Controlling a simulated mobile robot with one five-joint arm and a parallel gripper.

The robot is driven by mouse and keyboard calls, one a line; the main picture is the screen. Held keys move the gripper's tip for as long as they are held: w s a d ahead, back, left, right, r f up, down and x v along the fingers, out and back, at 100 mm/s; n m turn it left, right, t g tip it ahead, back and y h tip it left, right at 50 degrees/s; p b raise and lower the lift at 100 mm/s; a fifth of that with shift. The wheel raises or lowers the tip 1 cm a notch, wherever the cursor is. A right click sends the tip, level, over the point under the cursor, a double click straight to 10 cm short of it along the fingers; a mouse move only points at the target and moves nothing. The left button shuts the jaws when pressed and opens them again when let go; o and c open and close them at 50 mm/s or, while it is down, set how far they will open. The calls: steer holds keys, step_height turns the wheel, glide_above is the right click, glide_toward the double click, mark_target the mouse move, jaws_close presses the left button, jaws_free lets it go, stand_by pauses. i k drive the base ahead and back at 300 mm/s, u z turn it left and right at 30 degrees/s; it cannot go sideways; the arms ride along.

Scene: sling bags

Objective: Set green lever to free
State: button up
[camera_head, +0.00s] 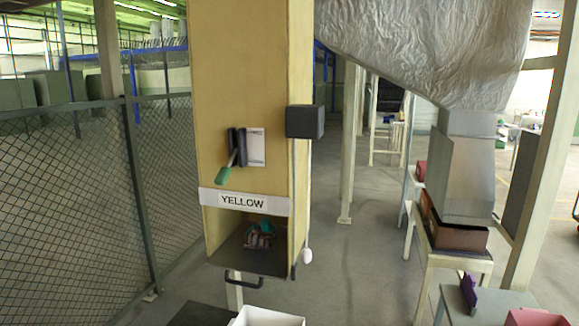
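A green-handled lever (223,174) sits on the front of a tall tan chute (235,80). Its green grip hangs down and to the left from a dark bracket (237,147). A small white plate (257,147) is beside the bracket on the right; any marks on it are too small to read. A sign reading YELLOW (243,201) is below the lever. My gripper is not in view.
Below the sign, the chute's open mouth holds small teal and reddish items (260,235). A black box (304,121) juts from its right side. A wire fence (65,195) stands left. A white box (268,317) is at the bottom edge.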

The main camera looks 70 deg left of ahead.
mark_target(222, 179)
steer(key=z, duration=0.05)
steer(key=i, duration=1.75)
steer(key=u, duration=0.9)
steer(key=k, duration=0.1)
steer(key=u, duration=2.9)
steer(key=i, duration=1)
steer(key=u, duration=0.05)
